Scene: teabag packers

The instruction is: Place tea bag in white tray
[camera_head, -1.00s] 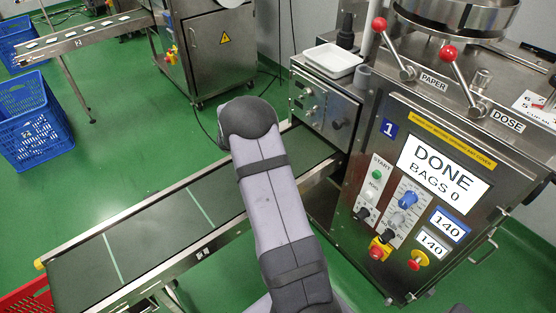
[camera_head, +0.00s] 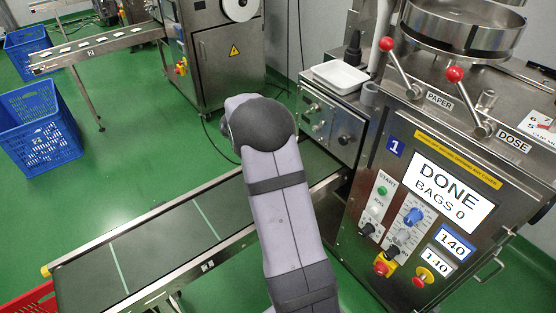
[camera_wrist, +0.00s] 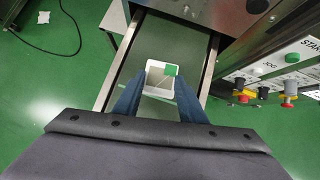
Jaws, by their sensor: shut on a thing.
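In the wrist view, my gripper (camera_wrist: 163,74) is shut on a tea bag (camera_wrist: 157,68), a small pale square with a green patch at its upper right. The tea bag is between the two blue fingertips, over the dark conveyor belt. In the head view, my gripper and the tea bag are hidden behind my own arm. The white tray (camera_head: 340,78) sits on top of the steel control box, right of my arm, and looks empty. I cannot make out the tray in the wrist view.
The dark conveyor (camera_head: 165,242) runs from lower left up to the packing machine (camera_head: 425,210), whose screen reads "DONE BAGS 0". Red-knobbed levers (camera_head: 454,75) rise beside the tray. A second conveyor (camera_head: 95,47) with several pale bags and blue crates (camera_head: 40,130) stand farther left.

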